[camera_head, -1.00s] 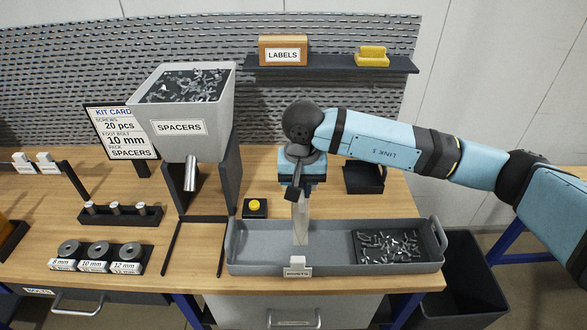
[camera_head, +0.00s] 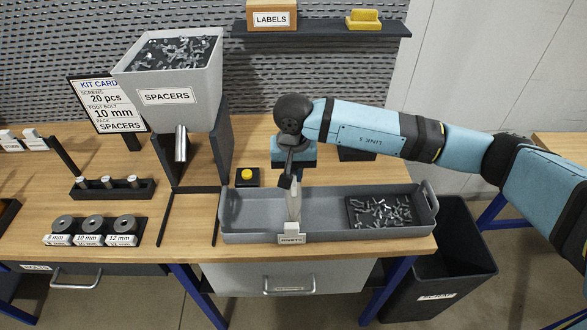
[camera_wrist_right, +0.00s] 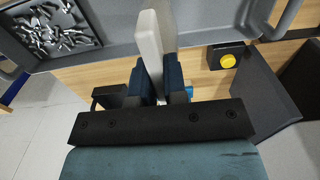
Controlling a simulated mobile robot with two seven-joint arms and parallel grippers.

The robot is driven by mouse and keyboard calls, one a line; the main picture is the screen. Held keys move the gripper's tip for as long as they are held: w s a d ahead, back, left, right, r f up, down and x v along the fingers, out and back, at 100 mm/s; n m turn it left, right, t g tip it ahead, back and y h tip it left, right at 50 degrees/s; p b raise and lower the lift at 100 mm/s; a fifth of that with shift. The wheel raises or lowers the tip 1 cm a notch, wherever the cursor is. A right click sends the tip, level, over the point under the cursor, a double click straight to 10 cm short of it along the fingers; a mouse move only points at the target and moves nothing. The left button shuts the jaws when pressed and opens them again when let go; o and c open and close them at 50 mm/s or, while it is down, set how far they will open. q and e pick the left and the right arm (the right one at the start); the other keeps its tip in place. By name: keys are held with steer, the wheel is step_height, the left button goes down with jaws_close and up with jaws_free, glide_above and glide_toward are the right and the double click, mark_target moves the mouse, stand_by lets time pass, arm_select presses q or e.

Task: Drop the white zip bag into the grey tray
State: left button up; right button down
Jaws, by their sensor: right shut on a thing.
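The white zip bag (camera_head: 294,203) hangs upright and narrow below my right gripper (camera_head: 290,180) in the head view. My right gripper is shut on it. The grey tray (camera_head: 258,210) is on the bench, and the bag is over its middle, near the front wall. I cannot tell whether the bag's lower end touches the tray floor. In the right wrist view the bag (camera_wrist_right: 149,45) sticks out between the two dark fingers, with the tray (camera_wrist_right: 112,30) beyond it. My left gripper is not in view.
A dark inner bin of metal parts (camera_head: 380,212) fills the tray's right part; the left part is empty. A RIVETS label (camera_head: 291,238) stands at the front. A yellow button (camera_head: 247,175), the spacer hopper (camera_head: 200,75) and a black floor bin (camera_head: 450,260) are nearby.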

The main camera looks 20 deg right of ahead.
steer(key=c, duration=1.1)
jaws_free()
step_height(320, 180, up, 14)
steer(key=b, duration=0.3)
steer(key=shift+f, duration=0.1)
